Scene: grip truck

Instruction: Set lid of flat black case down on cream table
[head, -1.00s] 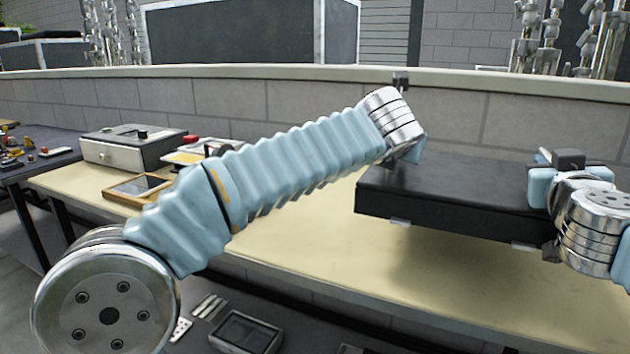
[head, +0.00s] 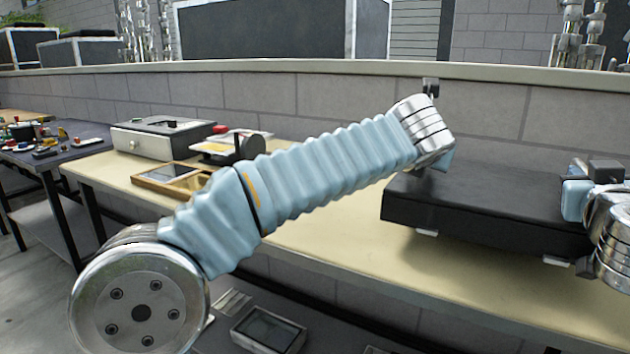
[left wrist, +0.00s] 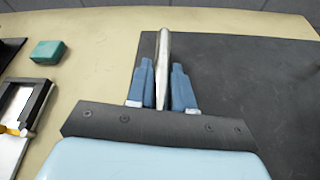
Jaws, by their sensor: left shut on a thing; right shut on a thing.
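The lid of the flat black case (head: 480,205) is a wide dark slab, roughly level over the cream table (head: 330,235), with light latches along its lower front edge. A shadow lies under it; I cannot tell whether it touches the table. My left gripper (left wrist: 162,80) is shut at the lid's left edge, a silvery strip between its blue fingers; the lid's dark top (left wrist: 245,90) spreads to the right. In the head view my left wrist hides those fingers. My right gripper (head: 580,200) is shut on the lid's right end, partly cut off by the frame.
On the table's left part stand a grey box (head: 160,137) and a wood-framed tray (head: 170,178). A teal block (left wrist: 48,53) lies left of my left gripper. A dark side table (head: 55,155) holds small items. A block wall (head: 300,100) runs behind.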

